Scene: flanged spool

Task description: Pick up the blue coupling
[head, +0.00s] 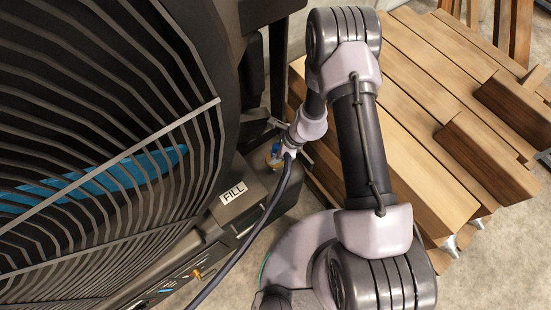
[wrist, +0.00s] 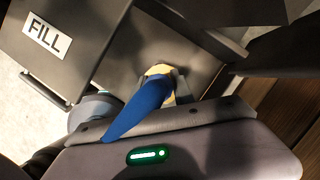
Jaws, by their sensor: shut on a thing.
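The blue coupling (wrist: 140,108) shows in the wrist view as a blue tapered piece, close to a brass-yellow fitting (wrist: 158,70) on the dark machine panel. My gripper (head: 281,153) is at the coupling, low beside the machine. In the wrist view my gripper (wrist: 172,88) is shut on the coupling, with its fingers mostly hidden behind the blue piece and the wrist housing. I cannot tell whether the coupling touches the fitting.
A dark machine with a curved grille (head: 110,140) fills the left, close to my arm. A white "FILL" label (head: 233,192) is on its panel. A dark hose (head: 262,220) runs down from my gripper area. Stacked wooden planks (head: 430,110) stand at the right.

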